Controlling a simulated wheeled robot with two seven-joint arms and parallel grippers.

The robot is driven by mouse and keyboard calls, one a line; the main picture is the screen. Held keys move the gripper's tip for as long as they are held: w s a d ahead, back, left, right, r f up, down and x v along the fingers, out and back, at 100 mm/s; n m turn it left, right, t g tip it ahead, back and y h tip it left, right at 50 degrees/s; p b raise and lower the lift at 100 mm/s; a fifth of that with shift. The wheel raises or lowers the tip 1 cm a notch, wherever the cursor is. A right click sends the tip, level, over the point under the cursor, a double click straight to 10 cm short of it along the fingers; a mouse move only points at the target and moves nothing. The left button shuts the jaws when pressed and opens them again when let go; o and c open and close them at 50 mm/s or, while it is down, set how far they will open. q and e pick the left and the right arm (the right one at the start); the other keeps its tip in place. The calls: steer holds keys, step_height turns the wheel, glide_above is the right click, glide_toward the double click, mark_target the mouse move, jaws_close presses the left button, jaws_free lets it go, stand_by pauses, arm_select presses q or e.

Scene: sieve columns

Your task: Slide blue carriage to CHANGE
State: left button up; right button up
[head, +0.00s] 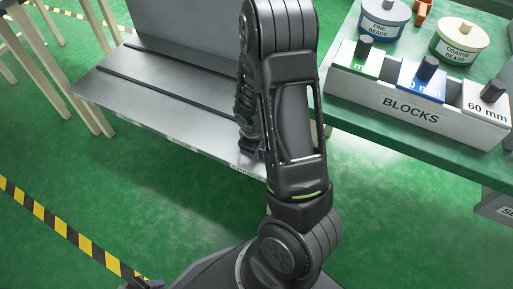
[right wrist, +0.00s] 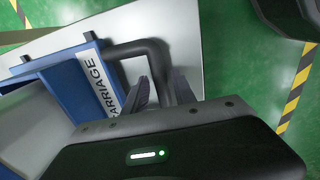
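The blue carriage (right wrist: 62,92) shows in the right wrist view, with a white label reading "CARRIAGE" and a dark bent handle (right wrist: 135,47) beside it. My right gripper (right wrist: 160,84) has its two fingers on either side of the handle's bar. The fingers stand apart, but I cannot tell whether they press on the bar. In the head view my right arm covers the middle, and the carriage is hidden. A grey metal bench with dark rails (head: 165,88) lies to the arm's left. My left gripper is out of view.
A green table (head: 350,115) on the right bears a "BLOCKS" rack (head: 385,98) with several blocks, and the tubs "FINE BEADS" (head: 384,20) and "COARSE BEADS" (head: 459,40). Black-yellow tape (head: 60,228) crosses the left. Green floor lies open in front of the bench.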

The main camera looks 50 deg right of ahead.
steer(key=shift+o, duration=0.7)
steer(key=shift+w, duration=0.15)
steer(key=shift+r, duration=0.2)
step_height(320, 180, up, 7)
steer(key=a+p, duration=0.1)
steer(key=p, duration=0.2)
steer(key=shift+s+a, duration=0.2)
steer(key=shift+s, duration=0.05)
steer(key=shift+w+r, duration=0.1)
